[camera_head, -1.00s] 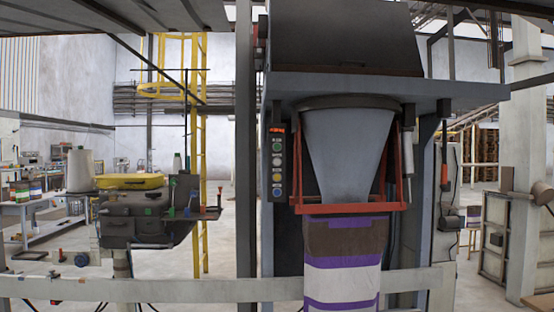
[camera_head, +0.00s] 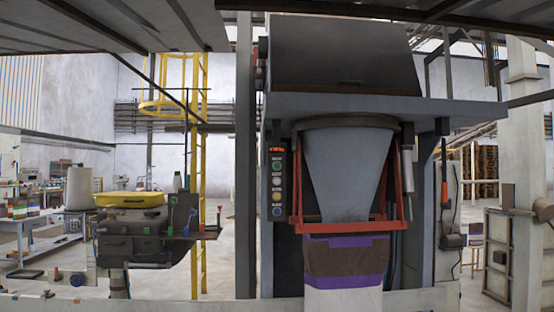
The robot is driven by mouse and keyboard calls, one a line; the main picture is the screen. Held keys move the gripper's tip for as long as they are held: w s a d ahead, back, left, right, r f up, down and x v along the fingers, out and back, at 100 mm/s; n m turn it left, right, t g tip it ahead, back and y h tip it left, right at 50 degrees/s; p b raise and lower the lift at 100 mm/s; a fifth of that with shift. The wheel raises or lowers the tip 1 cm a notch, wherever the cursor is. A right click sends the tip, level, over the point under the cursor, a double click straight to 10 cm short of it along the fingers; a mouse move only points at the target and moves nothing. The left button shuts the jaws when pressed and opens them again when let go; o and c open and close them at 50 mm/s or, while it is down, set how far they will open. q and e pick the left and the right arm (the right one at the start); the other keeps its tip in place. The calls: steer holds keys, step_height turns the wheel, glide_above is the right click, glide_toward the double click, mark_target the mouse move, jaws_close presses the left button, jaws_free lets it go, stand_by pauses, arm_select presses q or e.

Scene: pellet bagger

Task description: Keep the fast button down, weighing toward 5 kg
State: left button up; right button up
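The bagging machine stands in the middle of the head view. Its dark button panel (camera_head: 277,184) is left of the grey hopper spout (camera_head: 347,172). The panel has a small red-lit display (camera_head: 276,150) at the top, too small to read, and a column of coloured round buttons below, including green, white, yellow and blue. Which one is the fast button I cannot tell. A bag (camera_head: 344,266) with purple, brown and white bands hangs under the spout at the red clamp frame (camera_head: 350,227). Neither gripper is in view, and nothing visible touches the buttons.
A pale horizontal rail (camera_head: 180,307) crosses the bottom of the view. A dark sewing-type machine with a yellow top (camera_head: 129,199) and a thread cone (camera_head: 79,188) stand at the left. A yellow ladder (camera_head: 199,170) is behind. Grey posts flank the spout.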

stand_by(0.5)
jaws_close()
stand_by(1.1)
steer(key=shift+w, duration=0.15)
